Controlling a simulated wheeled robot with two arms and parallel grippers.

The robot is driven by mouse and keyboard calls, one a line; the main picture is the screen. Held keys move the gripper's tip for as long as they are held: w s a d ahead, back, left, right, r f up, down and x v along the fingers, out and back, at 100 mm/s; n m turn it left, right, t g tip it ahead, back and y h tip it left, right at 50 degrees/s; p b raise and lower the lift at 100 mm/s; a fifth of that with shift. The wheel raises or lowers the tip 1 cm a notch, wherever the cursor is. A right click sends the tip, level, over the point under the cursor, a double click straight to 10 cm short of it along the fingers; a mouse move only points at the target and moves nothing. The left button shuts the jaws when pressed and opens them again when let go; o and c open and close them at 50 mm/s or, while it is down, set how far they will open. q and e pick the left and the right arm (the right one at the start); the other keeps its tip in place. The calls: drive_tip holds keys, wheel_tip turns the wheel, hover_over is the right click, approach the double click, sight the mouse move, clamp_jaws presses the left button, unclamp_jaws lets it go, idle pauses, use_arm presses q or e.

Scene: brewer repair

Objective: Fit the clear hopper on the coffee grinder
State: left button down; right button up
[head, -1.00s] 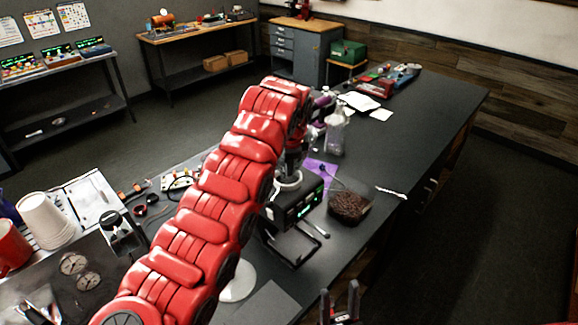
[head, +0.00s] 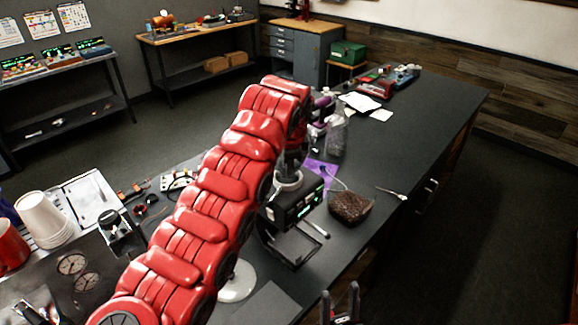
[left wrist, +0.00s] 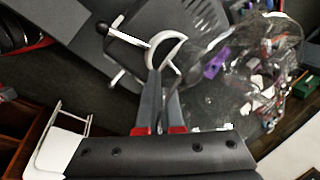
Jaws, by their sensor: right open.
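My left arm crosses the head view, and its gripper is mostly hidden behind the arm's far end. In the left wrist view my left gripper (left wrist: 161,78) has its fingers close together, and the clear hopper (left wrist: 268,72) extends to the right from the fingertips. The hopper's edge is hard to make out there. The coffee grinder (head: 293,203) stands on the bench, with a dark body, a lit display and a pale ring on top. The ring also shows just beyond the fingertips in the left wrist view. My right gripper (head: 340,306) is open and empty at the bottom edge.
A clear container of coffee beans (head: 349,208) sits right of the grinder. A spoon (head: 391,193) lies near the bench's right edge. White cups (head: 42,218) stand at left. The bench (head: 425,130) is clear at back right.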

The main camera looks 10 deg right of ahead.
use_arm(q)
drive_tip(key=shift+f+b, duration=1)
drive_tip(key=shift+f, duration=0.15)
idle(0.5)
drive_tip(key=c, duration=1)
unclamp_jaws()
drive_tip(key=shift+s+r, duration=0.1)
drive_tip(key=shift+r, duration=0.15)
drive_tip(key=v, duration=1.1)
drive_tip(key=shift+r, duration=0.3)
